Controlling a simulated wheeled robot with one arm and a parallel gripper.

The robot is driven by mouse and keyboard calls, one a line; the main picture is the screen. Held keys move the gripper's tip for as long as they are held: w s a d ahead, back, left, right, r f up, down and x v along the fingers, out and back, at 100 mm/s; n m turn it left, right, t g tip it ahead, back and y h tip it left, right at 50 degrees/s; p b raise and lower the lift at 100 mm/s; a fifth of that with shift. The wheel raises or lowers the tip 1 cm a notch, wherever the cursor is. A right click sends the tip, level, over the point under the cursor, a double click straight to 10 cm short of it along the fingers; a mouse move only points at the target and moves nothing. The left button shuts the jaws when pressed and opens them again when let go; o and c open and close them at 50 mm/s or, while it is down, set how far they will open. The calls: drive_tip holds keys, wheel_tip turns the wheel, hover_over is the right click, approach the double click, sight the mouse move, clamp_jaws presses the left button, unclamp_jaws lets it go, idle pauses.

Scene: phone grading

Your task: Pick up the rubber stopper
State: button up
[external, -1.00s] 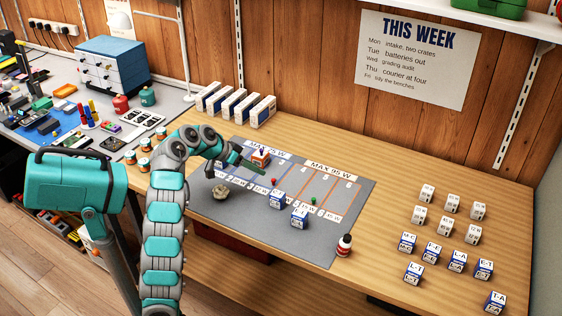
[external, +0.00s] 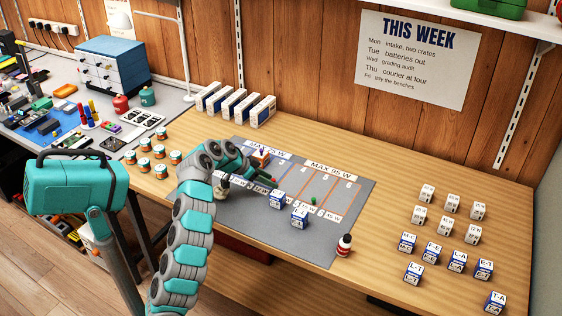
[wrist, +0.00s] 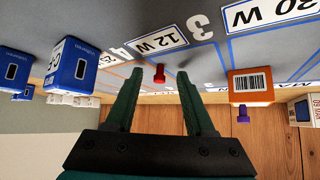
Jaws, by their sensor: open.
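A small red stopper-like piece (wrist: 159,73) stands on the grey mat by the "12 W" label in the wrist view. It looks like the rubber stopper, though similar green and purple pieces are about. My gripper (wrist: 155,80) is open and empty. Its two dark green fingers lie either side of the red piece in the picture; whether they reach its depth I cannot tell. In the external view my gripper (external: 264,178) is low over the mat, close beside the red piece (external: 274,180).
A purple piece (wrist: 242,116) is by an orange box (wrist: 250,86). Blue-and-white boxes (external: 277,200) stand on the mat (external: 345,225) near a green piece (external: 313,200). A beige lump (external: 222,189) sits at the mat's left, and a red-and-white bottle (external: 344,245) at its front right.

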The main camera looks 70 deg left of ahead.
drive_tip(key=shift+w+f, duration=0.15)
drive_tip(key=shift+f, duration=0.05)
clamp_jaws()
idle(0.4)
